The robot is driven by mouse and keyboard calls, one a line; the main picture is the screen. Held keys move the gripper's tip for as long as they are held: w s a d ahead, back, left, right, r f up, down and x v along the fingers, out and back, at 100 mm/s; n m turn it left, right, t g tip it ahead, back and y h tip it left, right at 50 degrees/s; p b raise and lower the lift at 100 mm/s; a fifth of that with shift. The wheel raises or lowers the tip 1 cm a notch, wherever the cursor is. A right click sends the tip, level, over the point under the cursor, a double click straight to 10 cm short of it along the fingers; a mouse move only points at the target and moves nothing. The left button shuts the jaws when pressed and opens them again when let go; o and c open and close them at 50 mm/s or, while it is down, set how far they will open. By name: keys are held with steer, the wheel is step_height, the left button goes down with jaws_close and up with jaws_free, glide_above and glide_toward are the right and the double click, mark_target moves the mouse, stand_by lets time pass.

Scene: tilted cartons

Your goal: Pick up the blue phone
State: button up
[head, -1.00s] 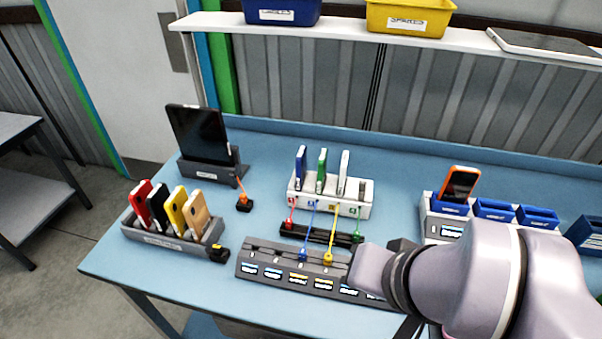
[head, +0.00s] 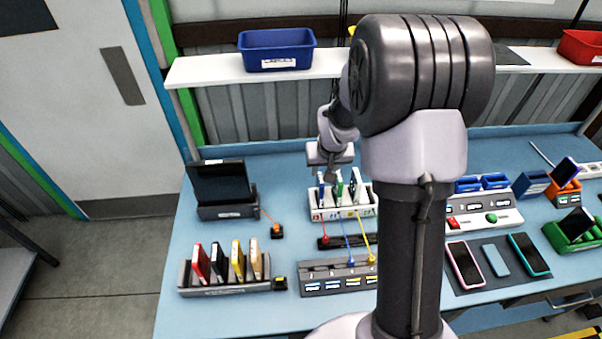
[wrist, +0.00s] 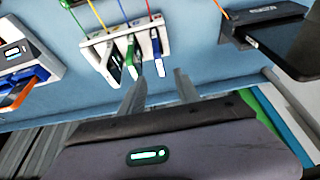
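The blue phone (head: 321,190) stands upright in the left slot of a white charging rack (head: 345,212). A green phone (head: 338,190) and a white phone (head: 355,186) stand to its right. In the wrist view the order is reversed: the blue phone (wrist: 157,56), with a pale face toward me, is at the right end of the rack (wrist: 110,38). My gripper (wrist: 160,82) has its two fingers apart with nothing between them, just short of the blue phone. In the head view my gripper (head: 330,176) is at the rack's left part; its fingertips are hard to make out.
A dark tablet (head: 219,182) stands in a dock left of the rack. A shelf with a blue bin (head: 277,50) hangs above.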

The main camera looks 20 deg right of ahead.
mark_target(319, 184)
steer(key=x, duration=1.4)
steer(key=shift+w+d+f+b, duration=0.15)
steer(key=shift+w+f+b, duration=0.05)
steer(key=shift+f+b, duration=0.15)
steer(key=shift+s+r, duration=0.1)
jaws_close()
